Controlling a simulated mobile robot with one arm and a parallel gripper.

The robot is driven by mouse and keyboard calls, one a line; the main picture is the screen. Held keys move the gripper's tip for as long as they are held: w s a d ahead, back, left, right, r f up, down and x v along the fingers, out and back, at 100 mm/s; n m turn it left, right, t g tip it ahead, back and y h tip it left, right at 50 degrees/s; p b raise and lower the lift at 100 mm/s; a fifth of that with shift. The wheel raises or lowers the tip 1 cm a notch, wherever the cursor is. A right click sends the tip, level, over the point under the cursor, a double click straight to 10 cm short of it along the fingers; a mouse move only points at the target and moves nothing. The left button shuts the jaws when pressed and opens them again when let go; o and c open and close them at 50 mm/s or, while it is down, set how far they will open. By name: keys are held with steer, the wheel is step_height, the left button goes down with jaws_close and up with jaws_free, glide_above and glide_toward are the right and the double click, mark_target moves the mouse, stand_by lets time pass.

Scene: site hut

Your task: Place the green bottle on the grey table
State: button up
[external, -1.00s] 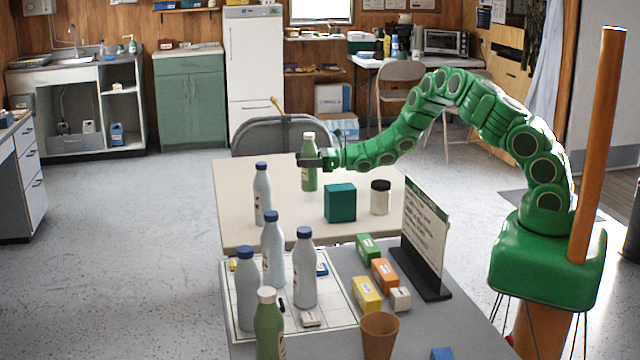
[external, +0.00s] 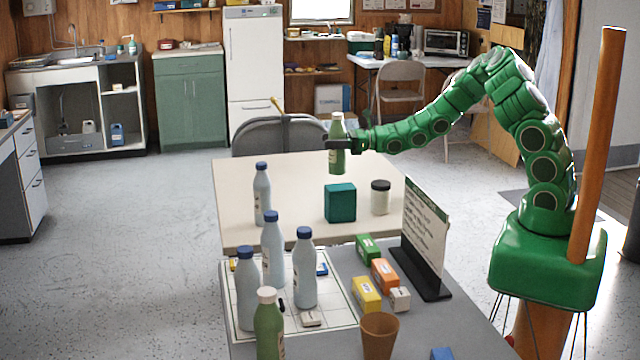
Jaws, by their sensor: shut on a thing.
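My gripper (external: 340,144) is shut on a green bottle (external: 337,161) with a pale cap and holds it upright. The bottle appears to be in the air over the far part of the beige table; the exact gap below it is hard to judge. The grey table (external: 462,322) is in the foreground, nearer the camera. A second green bottle (external: 268,330) with a pale cap stands at its front left, partly cut off by the picture's edge.
Blue-capped bottles (external: 304,270) stand on a white gridded mat (external: 335,327) on the grey table. Small boxes (external: 367,293), a brown cup (external: 379,336) and a sign (external: 424,240) are also there. A teal box (external: 340,203) and a jar (external: 380,197) stand on the beige table (external: 295,228).

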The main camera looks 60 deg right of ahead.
mark_target(345, 138)
steer(key=shift+s+a+r, duration=0.1)
steer(key=shift+s+r, duration=0.25)
steer(key=shift+s, duration=0.4)
steer(key=shift+s+a+r, duration=0.1)
steer(key=shift+s+r, duration=0.2)
steer(key=shift+s, duration=0.4)
